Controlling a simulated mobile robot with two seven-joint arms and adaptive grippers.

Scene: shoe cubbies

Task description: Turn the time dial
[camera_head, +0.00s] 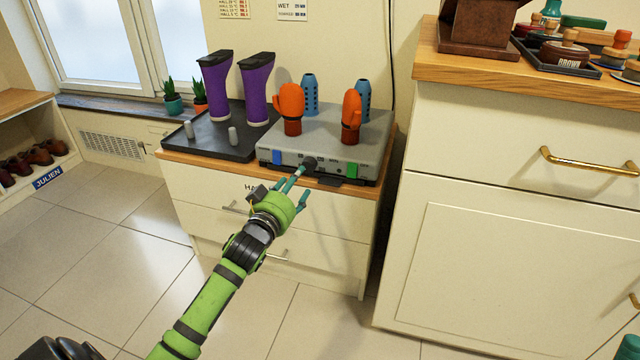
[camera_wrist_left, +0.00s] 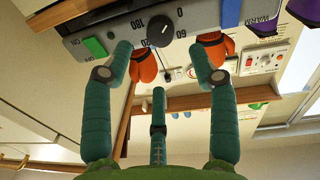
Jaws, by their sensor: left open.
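The time dial (camera_head: 309,163) is a dark round knob on the front panel of a grey dryer box (camera_head: 262,139). In the left wrist view the dial (camera_wrist_left: 160,33) shows close up, with numbers such as 180 and 60 around it. My left gripper (camera_head: 300,184) is in front of the panel at the dial. In the left wrist view its teal fingers (camera_wrist_left: 161,52) are spread, with two fingertips on either side of the dial and a gap to it. I cannot tell whether either touches the panel. A teal tip (camera_head: 629,347) at the lower right edge seems to be my right gripper.
A green switch (camera_head: 352,171) and a blue label (camera_head: 277,157) flank the dial. Orange mittens (camera_head: 290,103) stand on the box beside blue posts (camera_head: 310,94). A taller cabinet (camera_head: 510,240) rises at right.

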